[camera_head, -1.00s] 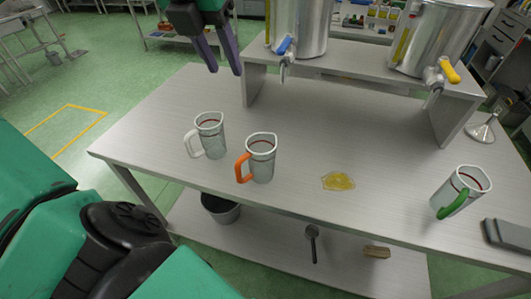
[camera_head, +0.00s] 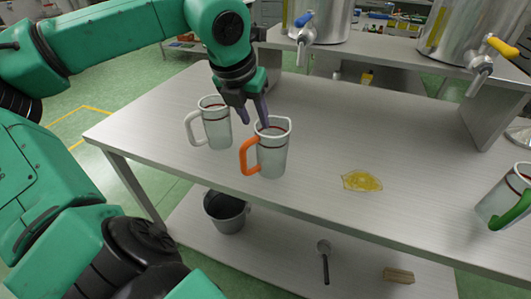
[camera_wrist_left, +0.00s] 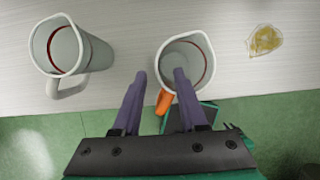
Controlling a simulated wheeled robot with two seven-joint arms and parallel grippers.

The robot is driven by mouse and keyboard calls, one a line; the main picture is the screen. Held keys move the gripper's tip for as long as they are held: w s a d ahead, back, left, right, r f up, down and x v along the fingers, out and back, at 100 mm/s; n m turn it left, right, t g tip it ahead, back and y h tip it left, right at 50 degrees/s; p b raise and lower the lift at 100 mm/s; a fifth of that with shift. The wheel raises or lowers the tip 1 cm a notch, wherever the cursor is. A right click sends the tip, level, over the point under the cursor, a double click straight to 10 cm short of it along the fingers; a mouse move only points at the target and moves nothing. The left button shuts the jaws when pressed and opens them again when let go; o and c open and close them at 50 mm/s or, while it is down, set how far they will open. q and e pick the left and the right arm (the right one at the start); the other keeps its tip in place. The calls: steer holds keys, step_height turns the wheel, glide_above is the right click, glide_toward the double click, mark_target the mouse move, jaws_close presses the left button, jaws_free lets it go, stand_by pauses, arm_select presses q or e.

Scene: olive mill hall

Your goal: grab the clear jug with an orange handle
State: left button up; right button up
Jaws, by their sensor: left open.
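The clear jug with an orange handle (camera_head: 273,155) stands upright on the steel table; its handle points left in the head view. My left gripper (camera_head: 255,122) is open, pointing down at the jug's rim. In the left wrist view, the jug (camera_wrist_left: 202,50) is seen from above and the left gripper (camera_wrist_left: 160,74) has one finger overlapping the jug's mouth and the other left of the jug. The orange handle shows between the fingers. I cannot tell whether the fingers touch the jug. My right gripper is not in view.
A jug with a white handle (camera_head: 217,130) stands close on the left. A jug with a green handle (camera_head: 499,200) is at the far right. A yellow oily puddle (camera_head: 361,181) lies right of the orange-handled jug. Steel tanks with taps stand behind on a raised shelf.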

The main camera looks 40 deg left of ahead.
mark_target(258, 129)
arm_select(q)
steer(key=x, duration=0.4)
steer(key=shift+w+f+p, duration=0.15)
steer(key=shift+f+p, duration=0.2)
steer(key=shift+f, duration=0.05)
steer(key=shift+r, duration=0.1)
jaws_close()
stand_by(0.8)
